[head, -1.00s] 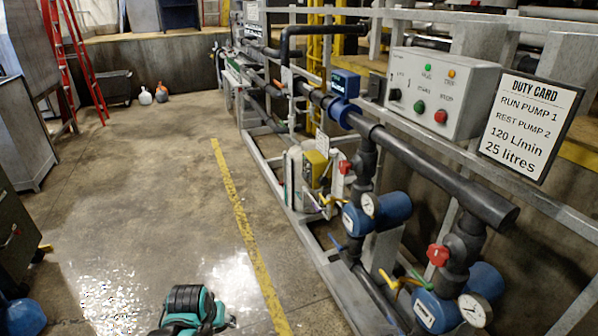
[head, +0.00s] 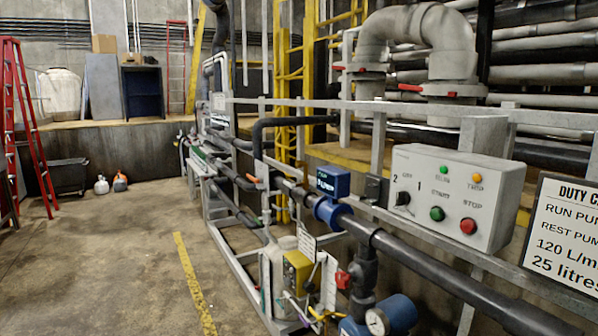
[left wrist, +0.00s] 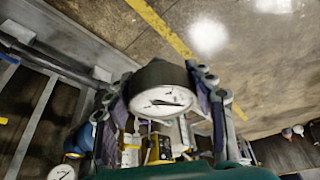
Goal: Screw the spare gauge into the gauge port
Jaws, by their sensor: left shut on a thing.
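In the left wrist view a round gauge (left wrist: 162,101) with a white face, dark needle and dark rim sits between the fingers of my left gripper (left wrist: 160,88). The gripper is shut on it, with the dial facing the camera, above the floor. Another white-faced gauge (left wrist: 62,173) shows at the lower left, beside blue pump parts. In the head view a gauge (head: 376,322) sits on the blue pump (head: 398,313) at the bottom edge. I cannot make out an empty gauge port. Neither gripper shows in the head view.
A dark pipe (head: 440,282) runs along the grey frame, below a control box (head: 455,195) with green and red buttons. A duty card (head: 565,235) hangs at the right. A yellow line (head: 194,285) marks the floor, which is clear to its left. A red ladder (head: 30,130) stands far left.

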